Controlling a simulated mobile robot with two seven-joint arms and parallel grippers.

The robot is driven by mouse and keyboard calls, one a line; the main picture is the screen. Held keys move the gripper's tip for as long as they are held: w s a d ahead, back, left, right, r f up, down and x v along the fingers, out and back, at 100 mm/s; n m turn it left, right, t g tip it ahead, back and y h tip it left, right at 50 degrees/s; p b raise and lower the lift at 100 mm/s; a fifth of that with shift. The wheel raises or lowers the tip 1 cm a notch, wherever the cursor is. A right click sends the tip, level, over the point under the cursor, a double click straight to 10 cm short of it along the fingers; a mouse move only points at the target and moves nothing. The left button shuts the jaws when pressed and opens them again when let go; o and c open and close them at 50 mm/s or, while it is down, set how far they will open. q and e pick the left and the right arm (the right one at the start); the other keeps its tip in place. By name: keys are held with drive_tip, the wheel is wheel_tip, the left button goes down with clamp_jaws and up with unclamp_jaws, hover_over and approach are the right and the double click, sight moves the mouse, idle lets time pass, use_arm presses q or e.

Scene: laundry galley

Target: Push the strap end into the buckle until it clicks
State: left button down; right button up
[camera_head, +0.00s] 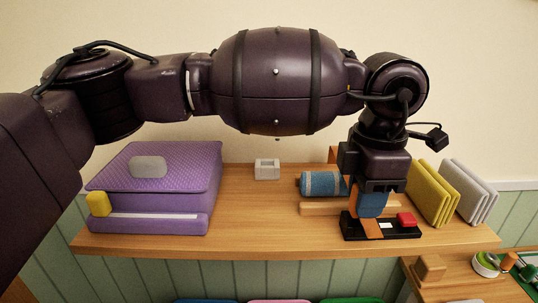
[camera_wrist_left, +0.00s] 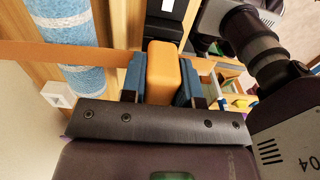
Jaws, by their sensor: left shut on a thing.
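My left gripper (camera_head: 372,207) points down over the black buckle (camera_head: 352,231). The buckle has a red button (camera_head: 407,218) at its right and a white patch on top. In the left wrist view my left gripper (camera_wrist_left: 161,82) has its blue fingers shut on the orange strap end (camera_wrist_left: 164,66), one on each side. A flat orange strap (camera_wrist_left: 45,53) runs left from there across a blue roll (camera_wrist_left: 83,62). The black buckle (camera_wrist_left: 163,27) lies just beyond the strap end. I cannot tell whether they touch. My right gripper is not in view.
The wooden shelf (camera_head: 255,235) carries a blue roll (camera_head: 320,184), a small white block (camera_head: 267,169) and a purple box (camera_head: 150,185) at left. Yellow (camera_head: 428,195) and grey (camera_head: 468,190) upright pads stand right of my gripper. The shelf middle is clear.

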use_arm(q)
drive_tip(key=shift+f, duration=0.45)
drive_tip(key=c, duration=0.8)
unclamp_jaws()
drive_tip(key=shift+c, duration=1.3)
drive_tip(key=shift+r+p, duration=1.6)
drive_tip(key=shift+r, duration=1.95)
